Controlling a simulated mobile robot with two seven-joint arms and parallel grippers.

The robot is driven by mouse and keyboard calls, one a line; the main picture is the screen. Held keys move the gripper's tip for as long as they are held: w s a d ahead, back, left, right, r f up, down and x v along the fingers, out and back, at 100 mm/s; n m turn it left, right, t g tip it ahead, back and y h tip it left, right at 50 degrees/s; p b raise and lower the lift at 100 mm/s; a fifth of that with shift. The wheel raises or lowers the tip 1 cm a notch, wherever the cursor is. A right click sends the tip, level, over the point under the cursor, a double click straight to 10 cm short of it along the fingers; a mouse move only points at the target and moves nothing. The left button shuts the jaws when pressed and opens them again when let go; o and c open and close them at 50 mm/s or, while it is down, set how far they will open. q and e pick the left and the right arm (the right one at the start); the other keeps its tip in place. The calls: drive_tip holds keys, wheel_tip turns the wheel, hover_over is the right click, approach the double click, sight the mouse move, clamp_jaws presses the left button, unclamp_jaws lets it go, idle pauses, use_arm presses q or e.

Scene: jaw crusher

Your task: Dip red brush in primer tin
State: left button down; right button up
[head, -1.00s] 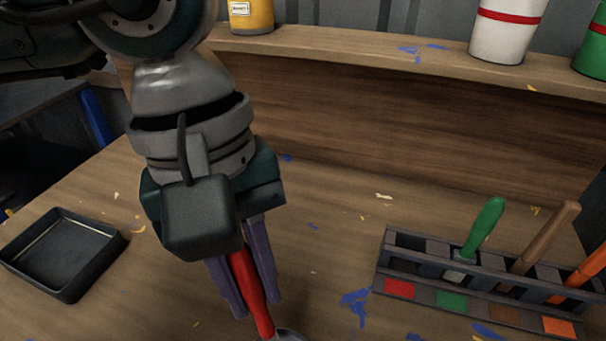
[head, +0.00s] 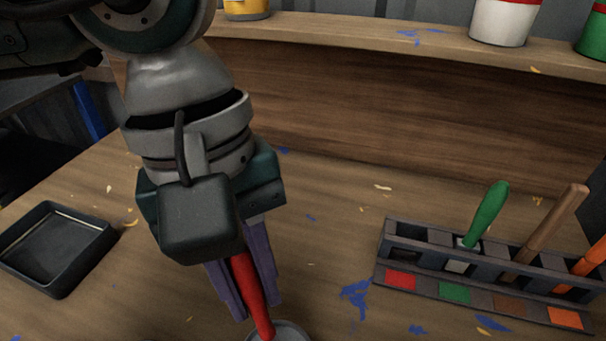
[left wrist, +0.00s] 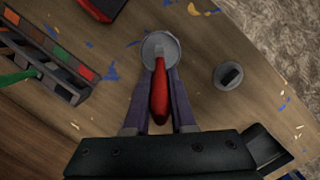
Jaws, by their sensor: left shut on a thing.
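My left gripper (head: 258,306) is shut on the red brush (head: 246,277), handle up and slightly tilted. The brush also shows between the fingers in the left wrist view (left wrist: 160,92). Its lower end meets a round grey tin (head: 290,333), cut off by the bottom edge of the head view. In the left wrist view this tin (left wrist: 151,39) lies just beyond the fingertips, with the brush end over its opening. The bristles are hidden, so I cannot tell how deep they are. My right gripper is not in view.
A brush rack (head: 388,254) at the right holds green, brown and orange brushes; its red-marked slot is empty. A black tray (head: 52,291) lies at the left. Another round container (left wrist: 218,80) shows in the wrist view. Paint tins (head: 500,22) stand on the back shelf.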

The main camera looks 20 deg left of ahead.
use_arm(q)
drive_tip(key=shift+r, duration=0.15)
drive_tip(key=shift+w+a+r+p, duration=0.2)
drive_tip(key=shift+r+p, duration=0.3)
drive_tip(key=shift+r, duration=0.45)
drive_tip(key=shift+w+a+r+p, duration=0.15)
drive_tip(key=shift+r+p, duration=0.3)
drive_tip(key=shift+r, duration=0.45)
drive_tip(key=shift+s, duration=0.15)
drive_tip(key=shift+r+p, duration=1.45)
drive_tip(key=shift+r, duration=1.05)
